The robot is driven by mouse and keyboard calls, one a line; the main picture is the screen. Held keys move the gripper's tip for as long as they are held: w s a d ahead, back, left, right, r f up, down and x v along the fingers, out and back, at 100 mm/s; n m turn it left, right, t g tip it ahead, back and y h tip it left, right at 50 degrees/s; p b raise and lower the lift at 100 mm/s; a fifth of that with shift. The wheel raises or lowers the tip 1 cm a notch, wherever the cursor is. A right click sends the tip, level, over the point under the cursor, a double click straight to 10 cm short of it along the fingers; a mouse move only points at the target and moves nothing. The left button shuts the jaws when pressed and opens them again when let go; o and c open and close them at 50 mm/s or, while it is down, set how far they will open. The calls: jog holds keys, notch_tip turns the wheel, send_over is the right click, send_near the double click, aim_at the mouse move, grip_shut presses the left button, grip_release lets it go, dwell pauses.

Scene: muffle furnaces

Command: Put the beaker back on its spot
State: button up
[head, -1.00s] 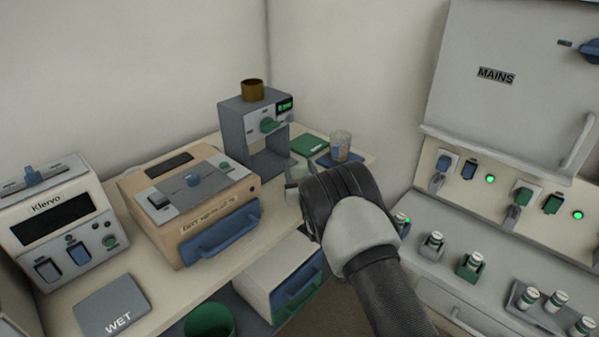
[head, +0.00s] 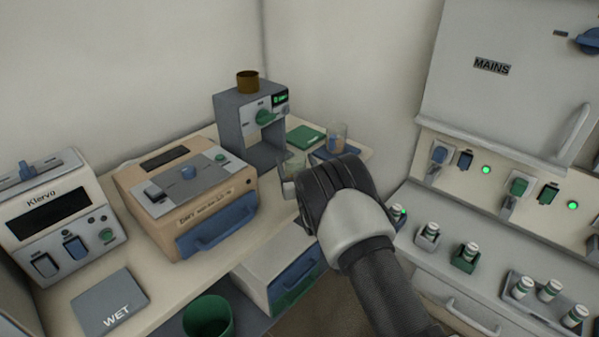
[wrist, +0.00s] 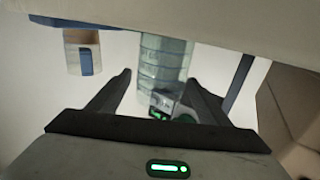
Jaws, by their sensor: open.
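A clear greenish glass beaker (head: 292,163) stands near the bench's right end, below the grey instrument, partly hidden by my gripper in the head view. In the wrist view, which looks upside down, this beaker (wrist: 162,62) shows between my two fingers (wrist: 165,92). The fingers are apart, with a gap visible on the left of the glass; I cannot tell if the right finger touches it. My gripper (head: 291,188) is open. A green square mat (head: 305,137) lies behind. A second cup with a blue mark (head: 337,136) stands on a blue mat (head: 322,154).
The grey instrument (head: 245,125) with a green display and a brown cup (head: 247,82) on top stands close on the left. A beige furnace (head: 190,200), the Klervo unit (head: 60,215) and a WET pad (head: 108,302) are further left. A mains panel (head: 500,90) is at right.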

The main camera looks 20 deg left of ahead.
jog(key=v, duration=1.2)
jog(key=shift+p, duration=0.4)
jog(key=w+d+r+m+g+h, duration=0.1)
jog(key=w+d+r+m+h, duration=0.3)
jog(key=d+r, duration=0.8)
jog(key=s+d+r+g+h, duration=0.3)
jog(key=s+d+r, duration=0.3)
jog(key=d+r, duration=0.35)
jog(key=s+d+r+g+h, duration=0.1)
jog(key=s+d, duration=0.4)
jog(key=s, duration=0.5)
jog(key=s+d+m+g, duration=0.1)
jog(key=s+d, duration=0.4)
jog(key=s, duration=0.6)
jog(key=s+d+r+m+g+h, duration=0.1)
jog(key=s+d+g, duration=0.2)
jog(key=s, duration=0.7)
jog(key=shift+s+d+r+g+h, duration=0.3)
jog(key=shift+d+r, duration=0.05)
jog(key=shift+d, duration=0.85)
jog(key=shift+r, duration=0.1)
notch_tip(320, 180, up, 13)
jog(key=p, duration=1.3)
jog(key=shift+r+p, duration=0.25)
jog(key=shift+p, duration=0.05)
